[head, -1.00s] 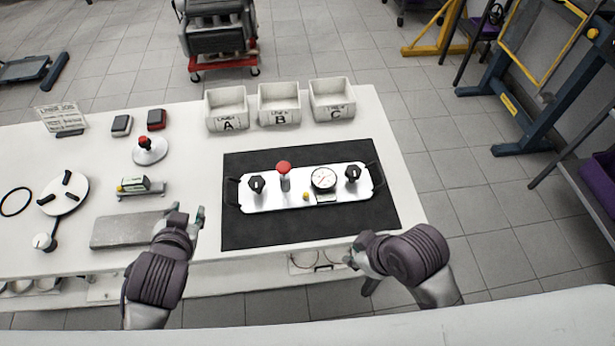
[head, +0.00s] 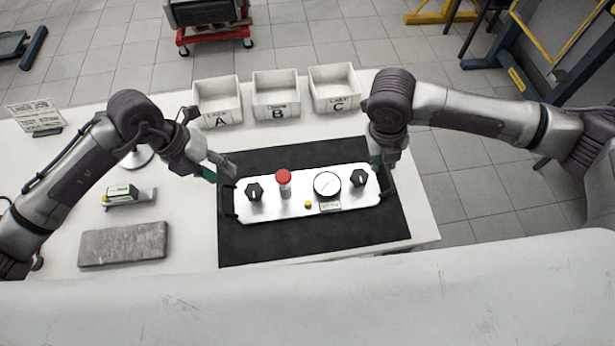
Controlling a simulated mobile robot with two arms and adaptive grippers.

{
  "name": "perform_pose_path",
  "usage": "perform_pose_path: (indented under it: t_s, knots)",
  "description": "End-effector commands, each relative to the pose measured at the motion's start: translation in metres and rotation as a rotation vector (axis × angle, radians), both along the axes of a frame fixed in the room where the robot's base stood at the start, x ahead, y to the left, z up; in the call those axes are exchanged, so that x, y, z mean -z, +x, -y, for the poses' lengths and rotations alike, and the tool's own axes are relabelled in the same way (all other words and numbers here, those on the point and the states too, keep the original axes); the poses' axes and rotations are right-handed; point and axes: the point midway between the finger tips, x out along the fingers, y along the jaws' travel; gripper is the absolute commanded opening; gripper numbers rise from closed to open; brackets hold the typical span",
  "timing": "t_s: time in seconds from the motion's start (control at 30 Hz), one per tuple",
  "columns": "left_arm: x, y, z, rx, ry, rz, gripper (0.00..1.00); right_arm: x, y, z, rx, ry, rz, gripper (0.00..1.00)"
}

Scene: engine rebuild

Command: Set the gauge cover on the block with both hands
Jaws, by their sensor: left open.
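The gauge cover (head: 290,207) is a flat silver panel with two black knobs, a red-capped post, a round white dial and a dark handle at each end. It lies on the black mat (head: 315,245). My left gripper (head: 225,172) is open just above and beside the cover's left handle. My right gripper (head: 384,172) is over the right-end handle, pointing down; its fingers are mostly hidden, so I cannot tell whether it touches or grips the handle. I cannot tell for sure which thing is the block; a dark machine part on a red cart (head: 213,36) stands behind the table.
Bins A (head: 219,121), B (head: 277,114) and C (head: 337,108) stand behind the mat. A grey slab (head: 123,245) and a small device on a stand (head: 125,194) lie to the left. My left arm covers part of the left table.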

Motion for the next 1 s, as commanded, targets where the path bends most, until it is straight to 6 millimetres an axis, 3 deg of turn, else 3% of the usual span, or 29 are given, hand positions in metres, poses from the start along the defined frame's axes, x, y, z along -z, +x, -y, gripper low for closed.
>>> perform_pose_path:
  t_s: [0.03, 0.1, 0.2, 0.63, 1.0]
  knots:
    - [0.002, 0.005, -0.021, -0.015, 0.088, -0.004, 0.41, -0.004, 0.004, 0.011, -0.021, -0.023, -0.009, 0.24]
    - [0.005, 0.007, -0.040, -0.031, 0.169, -0.012, 0.41, -0.007, 0.006, 0.019, -0.046, -0.038, -0.025, 0.24]
    - [0.005, 0.008, -0.052, -0.045, 0.217, -0.018, 0.41, -0.008, 0.007, 0.023, -0.061, -0.047, -0.033, 0.24]
    - [0.015, 0.007, -0.049, -0.042, 0.215, -0.022, 0.41, 0.002, 0.006, 0.025, -0.061, -0.047, -0.036, 0.24]
    - [0.082, 0.007, -0.037, -0.042, 0.215, -0.025, 0.41, 0.068, 0.007, 0.039, -0.060, -0.048, -0.036, 0.24]
